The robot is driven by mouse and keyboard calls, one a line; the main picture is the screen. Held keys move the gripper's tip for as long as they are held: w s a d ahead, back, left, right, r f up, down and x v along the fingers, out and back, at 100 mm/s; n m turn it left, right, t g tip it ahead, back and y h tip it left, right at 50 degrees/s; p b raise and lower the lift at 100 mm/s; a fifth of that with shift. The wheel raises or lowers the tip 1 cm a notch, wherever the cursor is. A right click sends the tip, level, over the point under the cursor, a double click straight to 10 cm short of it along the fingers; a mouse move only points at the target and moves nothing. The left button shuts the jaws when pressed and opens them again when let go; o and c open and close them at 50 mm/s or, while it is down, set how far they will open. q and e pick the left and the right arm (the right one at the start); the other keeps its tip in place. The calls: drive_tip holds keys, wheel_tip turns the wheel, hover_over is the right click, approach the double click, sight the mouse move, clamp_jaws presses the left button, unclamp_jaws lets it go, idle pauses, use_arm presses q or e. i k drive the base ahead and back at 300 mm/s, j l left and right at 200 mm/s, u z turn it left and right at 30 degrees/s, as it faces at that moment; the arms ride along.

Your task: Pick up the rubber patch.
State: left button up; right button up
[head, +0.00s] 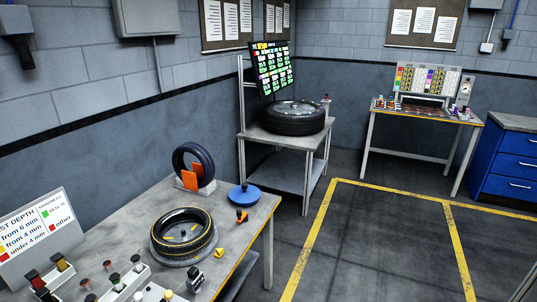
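I cannot tell for certain which item is the rubber patch. A tyre (183,222) lies flat on a round grey plate on the near table, with small yellow-orange marks or pieces showing inside its ring. Small loose items lie to its right: an orange and black piece (242,217), a small yellow piece (219,253) and a dark grey item (195,280). Neither of my grippers shows in the head view.
The near table (262,207) also holds an upright tyre (192,163) in an orange-sided stand, a blue round item (243,195), knobs at left and a sign (38,235). Farther back are a tyre stand (268,135), control desk (425,112) and blue cabinet (510,160). The yellow-marked floor (375,240) is clear.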

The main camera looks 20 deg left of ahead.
sight(85, 282)
drive_tip(key=i+u, duration=0.45)
drive_tip(key=i+l+u, duration=0.15)
drive_tip(key=i+u, duration=0.25)
drive_tip(key=i+j+u, duration=0.15)
drive_tip(key=i+u, duration=0.4)
drive_tip(key=u, duration=0.2)
drive_tip(key=i+u, duration=0.4)
drive_tip(key=k+j, duration=0.05)
